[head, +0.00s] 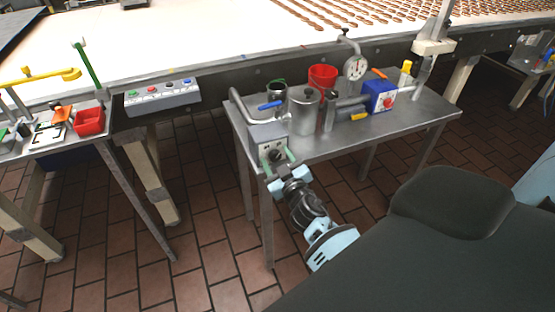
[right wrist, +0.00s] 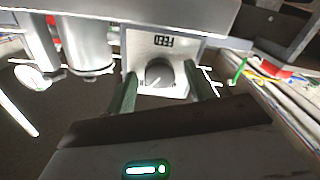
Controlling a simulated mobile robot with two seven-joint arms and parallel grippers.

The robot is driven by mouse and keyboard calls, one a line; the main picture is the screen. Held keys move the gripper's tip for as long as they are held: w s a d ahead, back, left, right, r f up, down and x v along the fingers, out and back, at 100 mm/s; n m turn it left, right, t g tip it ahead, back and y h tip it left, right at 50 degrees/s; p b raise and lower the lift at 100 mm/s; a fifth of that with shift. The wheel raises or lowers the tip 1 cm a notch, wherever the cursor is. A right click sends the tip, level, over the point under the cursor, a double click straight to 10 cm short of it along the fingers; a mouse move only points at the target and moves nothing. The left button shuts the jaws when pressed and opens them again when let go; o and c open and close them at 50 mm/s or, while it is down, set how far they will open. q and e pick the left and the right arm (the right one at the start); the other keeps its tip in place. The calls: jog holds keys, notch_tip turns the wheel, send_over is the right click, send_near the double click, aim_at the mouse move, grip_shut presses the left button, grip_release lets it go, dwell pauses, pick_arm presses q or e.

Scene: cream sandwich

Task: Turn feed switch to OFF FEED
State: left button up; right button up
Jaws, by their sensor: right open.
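The feed switch is a dark round knob (right wrist: 160,72) on a pale grey box face, in the middle of the right wrist view. The FEED lettering (right wrist: 178,41) on the face reads upside down there; the knob's setting is too small to tell. In the head view the knob (head: 275,155) sits on the front of the grey box (head: 266,131) at the table's left front corner. My right gripper (head: 280,162) is open, its green fingers on either side of the knob. I cannot tell whether they touch it. My left gripper is not in view.
The metal table (head: 350,140) also holds a steel canister (head: 304,112), a red cup (head: 322,76), a dial gauge (head: 354,68) and a blue box (head: 381,96) with a red knob. A button panel (head: 162,96) is mounted left of it. The conveyor runs behind.

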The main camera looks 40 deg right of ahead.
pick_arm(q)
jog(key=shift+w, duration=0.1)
pick_arm(e)
jog(key=shift+c, duration=0.4)
jog(key=c, duration=0.9)
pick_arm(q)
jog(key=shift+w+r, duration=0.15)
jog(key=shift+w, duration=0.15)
pick_arm(e)
jog(key=shift+n, duration=0.3)
jog(key=n, duration=0.3)
jog(key=shift+n, duration=0.3)
jog(key=n, duration=0.3)
jog(key=shift+n+b, duration=0.3)
jog(key=shift+n, duration=0.1)
jog(key=n, duration=0.5)
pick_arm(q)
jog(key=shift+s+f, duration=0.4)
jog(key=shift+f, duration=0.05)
pick_arm(e)
jog(key=shift+n, duration=0.4)
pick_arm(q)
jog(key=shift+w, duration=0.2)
pick_arm(e)
jog(key=shift+f, duration=0.1)
